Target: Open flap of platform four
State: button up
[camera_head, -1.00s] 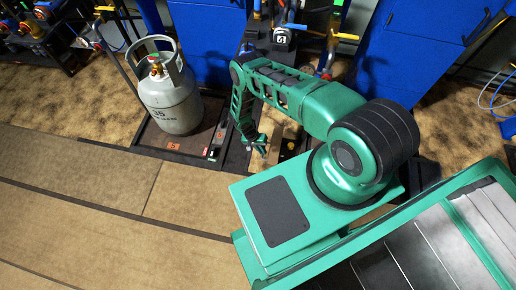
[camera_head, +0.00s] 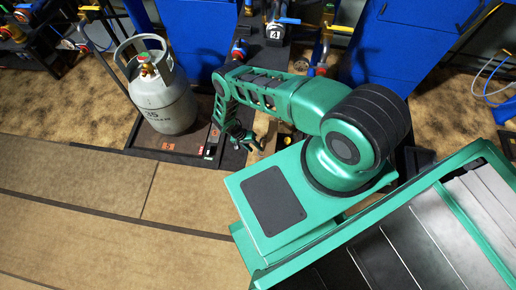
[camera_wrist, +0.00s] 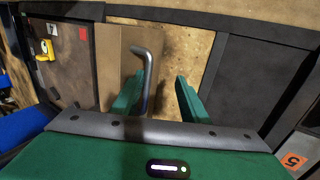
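In the wrist view, my gripper (camera_wrist: 160,80) shows two green fingers spread apart. A bent grey metal handle (camera_wrist: 149,62) stands between them, close to the left finger; contact cannot be told. A plain brown panel (camera_wrist: 110,65), which looks like the flap, lies left of the handle. Bare speckled board or floor (camera_wrist: 195,45) shows to its right inside a dark frame. In the head view, my gripper (camera_head: 242,138) is low over the dark platform area, below a sign with a 4 (camera_head: 275,32). My arm partly hides the panel there.
A grey gas cylinder (camera_head: 162,95) stands on a dark-framed platform just left of my gripper. Blue cabinets (camera_head: 205,35) and pipes with coloured valve handles (camera_head: 288,20) stand behind. An orange tag with a 5 (camera_wrist: 292,160) is at lower right in the wrist view. Open floor (camera_head: 70,185) lies front left.

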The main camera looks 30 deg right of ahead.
jog(key=shift+w+a, duration=0.2)
jog(key=shift+w, duration=0.1)
jog(key=v, duration=1)
jog(key=shift+r, duration=0.3)
jog(key=shift+s, duration=0.2)
